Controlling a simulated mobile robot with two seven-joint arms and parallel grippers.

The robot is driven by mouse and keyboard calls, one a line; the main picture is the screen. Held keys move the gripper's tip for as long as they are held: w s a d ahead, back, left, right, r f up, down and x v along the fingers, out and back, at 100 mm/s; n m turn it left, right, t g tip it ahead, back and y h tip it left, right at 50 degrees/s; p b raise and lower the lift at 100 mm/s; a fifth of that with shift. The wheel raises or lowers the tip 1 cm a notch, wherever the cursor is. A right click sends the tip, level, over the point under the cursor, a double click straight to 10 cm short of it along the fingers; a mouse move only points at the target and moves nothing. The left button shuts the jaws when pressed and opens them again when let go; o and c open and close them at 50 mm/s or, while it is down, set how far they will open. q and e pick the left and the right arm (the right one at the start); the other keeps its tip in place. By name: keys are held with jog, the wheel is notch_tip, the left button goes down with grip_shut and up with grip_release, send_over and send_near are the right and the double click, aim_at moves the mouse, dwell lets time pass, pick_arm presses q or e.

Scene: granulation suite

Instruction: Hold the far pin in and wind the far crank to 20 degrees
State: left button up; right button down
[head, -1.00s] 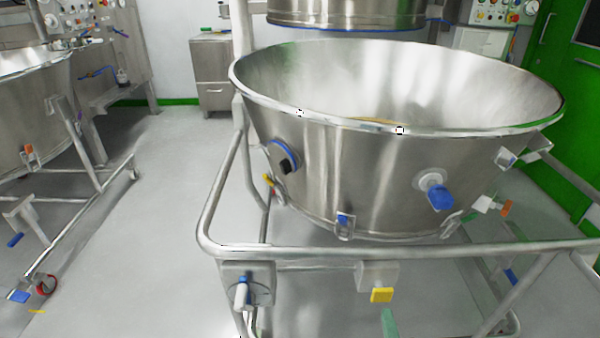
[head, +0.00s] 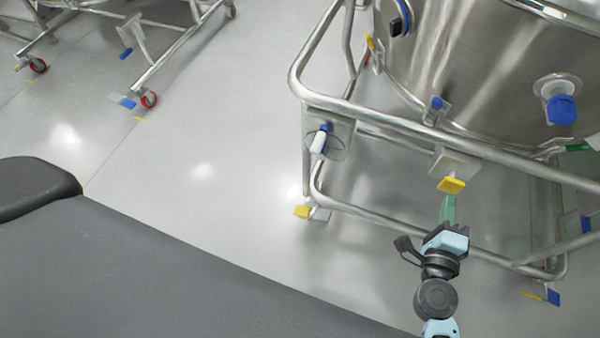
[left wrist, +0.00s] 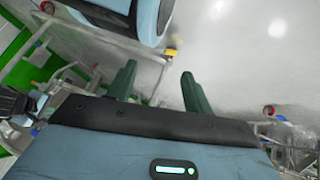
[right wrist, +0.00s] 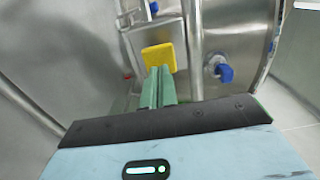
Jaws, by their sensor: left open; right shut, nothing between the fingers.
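On the cart's tubular frame, a grey plate (head: 337,128) carries a crank (head: 318,143) with a white handle and a blue part. To its right, a grey block holds a yellow pad (head: 452,185), which looks like the pin's end. It also shows in the right wrist view (right wrist: 158,58). My right gripper (head: 448,200) is shut and empty, its green fingertips (right wrist: 160,72) just at the pad's lower edge; I cannot tell if they touch. My left gripper (left wrist: 158,69) is open and empty, with nothing between its fingers; it is outside the head view.
The steel bowl (head: 450,70) with a blue-capped port (head: 561,109) stands above the frame rail (head: 400,125). A caster with a yellow pedal (head: 302,211) sits at the frame's foot. Another cart (head: 165,65) stands at upper left. The floor between is clear.

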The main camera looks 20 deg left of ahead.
pick_arm(q)
jog(key=w+d+r+n+t+h, duration=0.1)
jog(key=w+d+r+n+t, duration=0.15)
jog(key=w+n, duration=0.3)
jog(key=n+t+y, duration=0.4)
jog(key=n+t, duration=0.4)
jog(key=n, duration=2.2)
send_near(314, 154)
jog(key=shift+s+a+f, duration=0.1)
jog(key=shift+s, duration=0.3)
jog(key=shift+w, duration=6.35)
